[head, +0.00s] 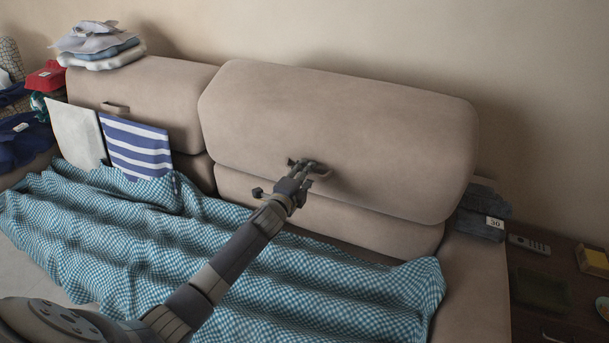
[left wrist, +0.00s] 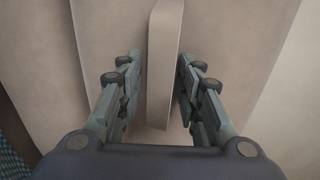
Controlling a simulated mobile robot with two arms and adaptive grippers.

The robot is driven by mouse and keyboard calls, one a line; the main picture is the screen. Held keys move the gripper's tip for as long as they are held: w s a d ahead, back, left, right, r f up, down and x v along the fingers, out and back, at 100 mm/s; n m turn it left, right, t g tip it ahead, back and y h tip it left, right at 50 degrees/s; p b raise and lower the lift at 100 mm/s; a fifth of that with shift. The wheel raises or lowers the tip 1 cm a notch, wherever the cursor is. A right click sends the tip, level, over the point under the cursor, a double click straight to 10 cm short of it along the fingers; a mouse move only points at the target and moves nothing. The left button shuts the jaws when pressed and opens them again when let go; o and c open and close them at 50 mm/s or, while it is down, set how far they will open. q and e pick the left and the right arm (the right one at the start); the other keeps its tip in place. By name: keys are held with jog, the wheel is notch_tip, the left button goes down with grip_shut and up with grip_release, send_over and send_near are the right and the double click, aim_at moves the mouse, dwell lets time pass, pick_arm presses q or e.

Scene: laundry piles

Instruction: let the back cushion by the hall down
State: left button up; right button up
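The right back cushion (head: 340,120) is a large beige block that leans out at the top of the sofa, above a lower beige cushion (head: 330,213). A beige pull strap (head: 323,174) sticks out near its lower edge. My left gripper (head: 304,168) is at this strap. In the left wrist view the strap (left wrist: 164,70) stands between the two fingers, with gaps on both sides, so the gripper (left wrist: 161,85) is open around it. The left back cushion (head: 150,95) has its own strap (head: 115,107). The pictures do not show which side the hall is on. My right gripper is not in view.
A teal checked blanket (head: 130,230) covers the seat. Folded clothes (head: 100,45) lie on top of the left cushion. A white sheet (head: 77,133) and a striped cloth (head: 138,147) lean below it. A dark side table (head: 560,265) holding a remote (head: 529,244) stands at right.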

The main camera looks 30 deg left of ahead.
pick_arm(q)
grip_shut()
jog(key=shift+s+f, duration=0.2)
jog(key=shift+f, duration=0.15)
jog(key=shift+s+f, duration=0.35)
jog(key=shift+s, duration=0.3)
jog(key=shift+s+d+f, duration=0.1)
jog(key=shift+f, duration=0.05)
jog(key=shift+s+f, duration=0.35)
jog(key=shift+s, duration=0.3)
